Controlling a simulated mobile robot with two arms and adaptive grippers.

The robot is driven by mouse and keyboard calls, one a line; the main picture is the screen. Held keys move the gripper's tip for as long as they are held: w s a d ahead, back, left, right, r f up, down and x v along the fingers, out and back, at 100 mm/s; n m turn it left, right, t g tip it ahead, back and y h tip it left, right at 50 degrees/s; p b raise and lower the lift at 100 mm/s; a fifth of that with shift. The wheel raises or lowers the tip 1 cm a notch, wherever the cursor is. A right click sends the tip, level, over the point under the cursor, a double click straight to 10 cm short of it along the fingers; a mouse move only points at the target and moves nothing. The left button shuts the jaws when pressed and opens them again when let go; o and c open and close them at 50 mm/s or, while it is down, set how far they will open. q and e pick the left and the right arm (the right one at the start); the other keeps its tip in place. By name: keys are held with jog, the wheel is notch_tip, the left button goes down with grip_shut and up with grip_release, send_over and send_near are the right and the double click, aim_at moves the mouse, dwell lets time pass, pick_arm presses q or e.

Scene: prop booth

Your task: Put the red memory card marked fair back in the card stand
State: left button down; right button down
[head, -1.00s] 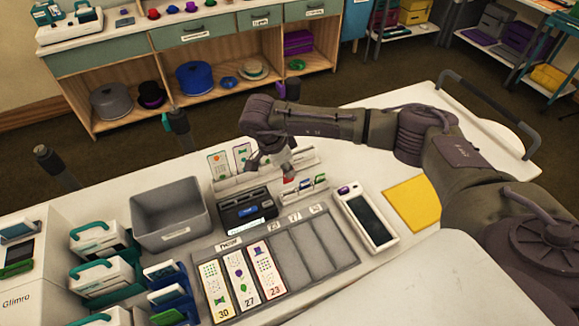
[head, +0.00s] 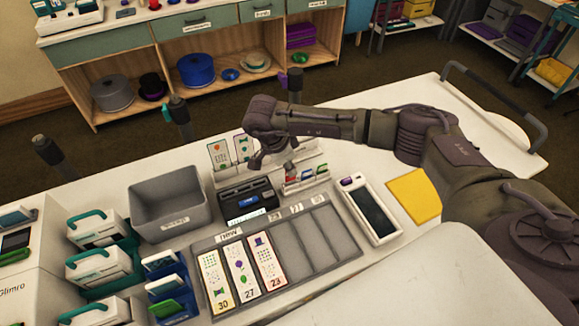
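The card stand (head: 311,182) is a small light rack behind the grey slotted tray, holding small coloured cards, blue and green among them. A small red card (head: 292,178) shows at its left end, just under my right gripper (head: 284,171). The marking on the red card is too small to read. My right gripper points down over the left end of the stand. Whether its fingers are still closed on the red card is unclear at this size. My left gripper is not in view.
A black device (head: 248,199) stands left of the stand, beside a grey bin (head: 168,212). The grey tray (head: 305,243) in front holds several tall cards. A white handheld device (head: 370,210) and yellow pad (head: 415,196) lie to the right.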

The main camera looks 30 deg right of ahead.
aim_at(289, 180)
jog(key=shift+f+b, duration=0.3)
jog(key=shift+f+b, duration=1.2)
jog(key=c, duration=1.2)
grip_release()
jog(key=shift+c, duration=0.2)
jog(key=v, duration=1.2)
